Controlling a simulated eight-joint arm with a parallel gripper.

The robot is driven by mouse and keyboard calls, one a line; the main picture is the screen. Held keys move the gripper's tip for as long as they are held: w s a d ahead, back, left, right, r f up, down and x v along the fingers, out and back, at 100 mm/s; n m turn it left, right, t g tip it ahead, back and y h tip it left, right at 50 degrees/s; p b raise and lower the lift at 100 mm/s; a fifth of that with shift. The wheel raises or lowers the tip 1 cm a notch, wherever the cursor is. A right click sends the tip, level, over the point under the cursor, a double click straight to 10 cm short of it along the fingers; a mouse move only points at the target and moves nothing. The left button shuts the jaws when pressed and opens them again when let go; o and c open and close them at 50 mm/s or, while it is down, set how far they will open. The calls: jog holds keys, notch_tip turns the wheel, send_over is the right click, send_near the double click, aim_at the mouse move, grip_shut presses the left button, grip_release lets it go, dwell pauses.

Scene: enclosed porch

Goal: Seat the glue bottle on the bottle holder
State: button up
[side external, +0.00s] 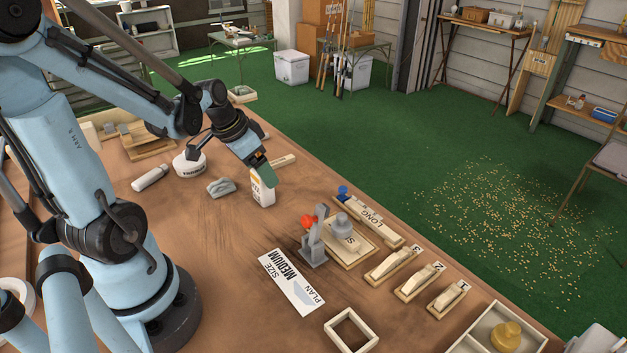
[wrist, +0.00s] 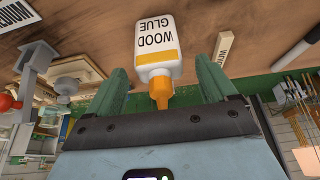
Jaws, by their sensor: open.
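The glue bottle (side external: 262,194) is white with an orange nozzle and stands upright on the wooden bench. In the wrist view, the bottle (wrist: 157,40) shows its "WOOD GLUE" label and yellow band. My gripper (side external: 265,174) is directly above it, pointing down. In the wrist view, its green fingers (wrist: 163,78) are apart, with the orange nozzle between them and the bottle body beyond the tips. I see no clear contact on the bottle. I cannot tell for certain which thing is the bottle holder; a round white piece with dark lettering (side external: 189,163) sits left of the bottle.
A grey clamp (side external: 314,243) with a red knob stands right of the bottle, beside a wooden board holding a grey weight (side external: 343,222). A grey cloth-like lump (side external: 221,187) and a white cylinder (side external: 150,178) lie to the left. The bench in front of the bottle is clear.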

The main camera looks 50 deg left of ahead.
jog(key=shift+x, duration=0.85)
jog(key=c, duration=1.2)
jog(key=shift+r, duration=0.1)
jog(key=shift+r, duration=0.7)
notch_tip(320, 180, up, 2)
jog(key=shift+r, duration=0.1)
jog(key=d+r, duration=0.2)
jog(key=d, duration=0.2)
jog(key=d+r, duration=0.2)
jog(key=d, duration=0.1)
jog(key=s+d+r, duration=0.1)
jog(key=d+r, duration=0.2)
jog(key=d, duration=0.1)
jog(key=shift+d+r, duration=0.15)
jog(key=shift+d, duration=0.2)
